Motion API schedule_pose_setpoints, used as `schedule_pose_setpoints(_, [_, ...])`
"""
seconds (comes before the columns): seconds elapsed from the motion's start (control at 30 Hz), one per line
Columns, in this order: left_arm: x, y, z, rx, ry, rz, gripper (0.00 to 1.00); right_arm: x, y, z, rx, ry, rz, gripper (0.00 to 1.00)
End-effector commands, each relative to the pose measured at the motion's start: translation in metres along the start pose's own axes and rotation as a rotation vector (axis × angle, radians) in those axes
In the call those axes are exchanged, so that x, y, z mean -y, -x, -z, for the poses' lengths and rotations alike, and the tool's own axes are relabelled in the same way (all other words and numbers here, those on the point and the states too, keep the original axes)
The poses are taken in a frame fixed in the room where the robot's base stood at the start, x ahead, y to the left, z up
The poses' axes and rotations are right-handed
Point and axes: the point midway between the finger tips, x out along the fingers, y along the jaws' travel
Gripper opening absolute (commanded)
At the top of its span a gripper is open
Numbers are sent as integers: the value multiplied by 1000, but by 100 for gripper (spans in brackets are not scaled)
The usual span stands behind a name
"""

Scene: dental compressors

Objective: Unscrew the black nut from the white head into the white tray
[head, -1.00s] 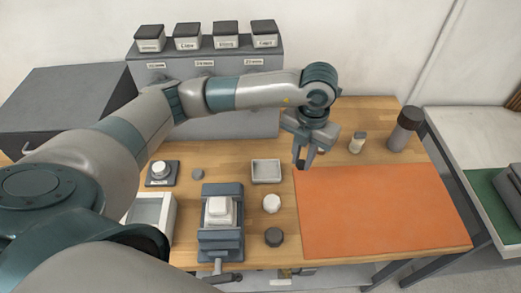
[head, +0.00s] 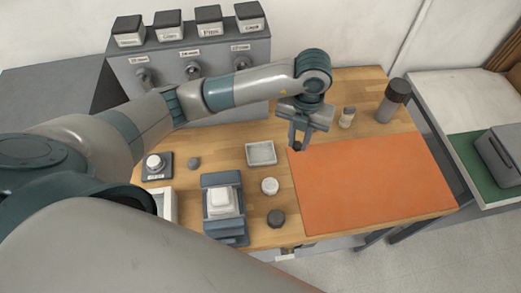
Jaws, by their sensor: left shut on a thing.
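My left gripper (head: 299,143) hangs above the bench at the back left corner of the orange mat, fingers pointing down. It is shut on a small dark piece (head: 298,148), which looks like the black nut; the fingers hide part of it. The white tray (head: 250,163), small and shallow, lies to the left of the gripper and looks empty. The white head (head: 220,202) is a squared white block sitting in the grey-blue vise (head: 224,236). My right gripper is not in view.
A white round piece (head: 270,186) and a dark round piece (head: 276,218) stand right of the vise. The orange mat (head: 370,185) is clear. A small bottle (head: 347,117) and a dark-capped cylinder (head: 391,101) stand behind it. A grey dispenser cabinet (head: 230,105) stands at the back.

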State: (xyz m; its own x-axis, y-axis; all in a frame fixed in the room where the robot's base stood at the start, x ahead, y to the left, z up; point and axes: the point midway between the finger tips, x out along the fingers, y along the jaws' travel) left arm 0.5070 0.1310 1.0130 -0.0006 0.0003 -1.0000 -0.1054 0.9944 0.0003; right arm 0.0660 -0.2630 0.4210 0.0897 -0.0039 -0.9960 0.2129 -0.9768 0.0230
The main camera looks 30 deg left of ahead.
Motion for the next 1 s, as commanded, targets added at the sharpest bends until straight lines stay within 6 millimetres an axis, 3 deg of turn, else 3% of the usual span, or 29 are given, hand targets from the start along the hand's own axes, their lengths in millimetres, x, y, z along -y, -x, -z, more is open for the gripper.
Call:
schedule_pose_setpoints(0.6, [-100, -62, 0, 0, 2, -1, 0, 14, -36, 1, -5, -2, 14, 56])
schedule_pose_setpoints(1.0, [-109, -65, 0, 1, 0, 1, 0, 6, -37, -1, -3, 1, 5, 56])
